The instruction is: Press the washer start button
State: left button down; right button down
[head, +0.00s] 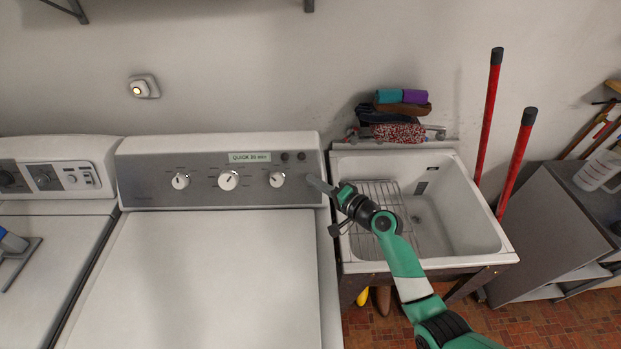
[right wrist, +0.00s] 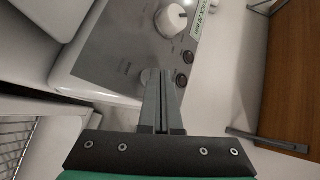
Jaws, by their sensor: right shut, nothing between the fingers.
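The washer (head: 215,265) is white with a grey control panel (head: 150,192) along its back. My left gripper is out of view.
A white utility sink (head: 470,215) with a wire rack (head: 375,215) stands right of the washer, under my right arm. Folded cloths (head: 400,132) lie behind it. Red-handled tools (head: 515,165) lean beside it. Another white appliance (head: 45,255) stands left.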

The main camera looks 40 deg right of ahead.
jog(key=shift+w+d+f+b, duration=0.2)
jog(key=shift+d+f+b, duration=0.05)
jog(key=shift+b, duration=0.2)
dwell(0.3)
jog(key=shift+r, duration=0.1)
jog(key=shift+s+a+r+p, duration=0.2)
jog(key=shift+r+p, duration=0.1)
jog(key=shift+p, duration=0.25)
jog(key=shift+s+a+r+p, duration=0.1)
jog(key=shift+s+a+p, duration=0.2)
jog(key=shift+p, duration=0.1)
jog(key=s+a+r+p, duration=0.1)
jog(key=p, duration=0.1)
jog(key=s+a+r+p, duration=0.1)
jog(key=s+a+p, duration=0.1)
jog(key=p, duration=0.1)
jog(key=shift+s+r, duration=0.1)
jog(key=shift+r, duration=0.15)
dwell(0.7)
